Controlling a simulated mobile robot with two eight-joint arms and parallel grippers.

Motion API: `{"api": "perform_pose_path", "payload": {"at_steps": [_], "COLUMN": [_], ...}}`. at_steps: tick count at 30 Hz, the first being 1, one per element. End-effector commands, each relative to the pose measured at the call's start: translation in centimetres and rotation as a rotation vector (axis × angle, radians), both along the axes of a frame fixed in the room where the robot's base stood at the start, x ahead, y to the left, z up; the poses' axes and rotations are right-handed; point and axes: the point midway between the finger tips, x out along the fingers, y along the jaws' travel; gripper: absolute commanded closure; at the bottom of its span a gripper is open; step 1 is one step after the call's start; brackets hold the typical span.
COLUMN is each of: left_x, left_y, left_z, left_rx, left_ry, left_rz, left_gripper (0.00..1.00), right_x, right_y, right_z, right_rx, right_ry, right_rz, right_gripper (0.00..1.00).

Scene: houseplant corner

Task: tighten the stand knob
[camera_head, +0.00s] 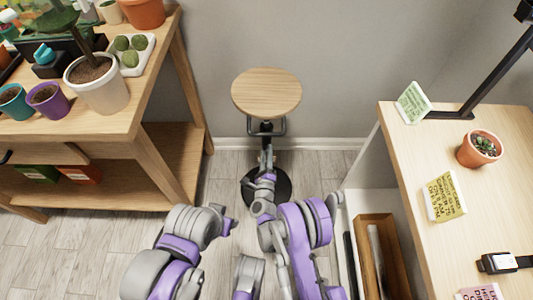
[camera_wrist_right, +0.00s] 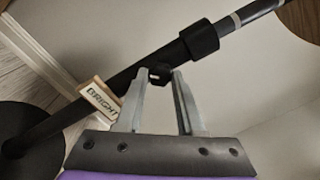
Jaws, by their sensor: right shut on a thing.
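The plant stand has a round wooden top (camera_head: 266,92), a dark pole (camera_wrist_right: 110,89) and a round black base (camera_wrist_right: 35,140). Its black stand knob (camera_wrist_right: 160,73) sticks out of the pole, below a thicker black collar (camera_wrist_right: 199,41). My right gripper (camera_head: 267,157) is at the pole below the top. In the wrist view its two fingertips (camera_wrist_right: 165,76) are shut on the knob, one on each side. The knob is too small to make out in the head view.
A wooden plant bench (camera_head: 150,120) with a white pot (camera_head: 100,90) stands left. A wooden table (camera_head: 430,160) with a terracotta pot (camera_head: 479,150) stands right. A "BRIGHT" tag (camera_wrist_right: 102,98) shows beside a finger. The wall is close behind the stand.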

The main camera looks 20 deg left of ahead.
Motion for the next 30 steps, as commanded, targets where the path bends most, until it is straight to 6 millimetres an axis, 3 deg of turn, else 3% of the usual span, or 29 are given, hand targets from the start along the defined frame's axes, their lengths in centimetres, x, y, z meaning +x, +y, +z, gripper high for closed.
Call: {"api": "perform_pose_path", "payload": {"at_steps": [13, 30], "left_x": [0.00, 0.00], "left_y": [0.00, 0.00], "left_z": [0.00, 0.00], "left_rx": [0.000, 0.000], "left_ry": [0.000, 0.000], "left_rz": [0.000, 0.000], "left_gripper": [0.50, 0.50], "right_x": [0.10, 0.08], "right_y": [0.09, 0.08], "right_z": [0.14, 0.12], "right_rx": [0.237, 0.281], "right_ry": [0.066, 0.079], "right_rz": [-0.001, -0.001], "right_gripper": [1.00, 1.00]}}
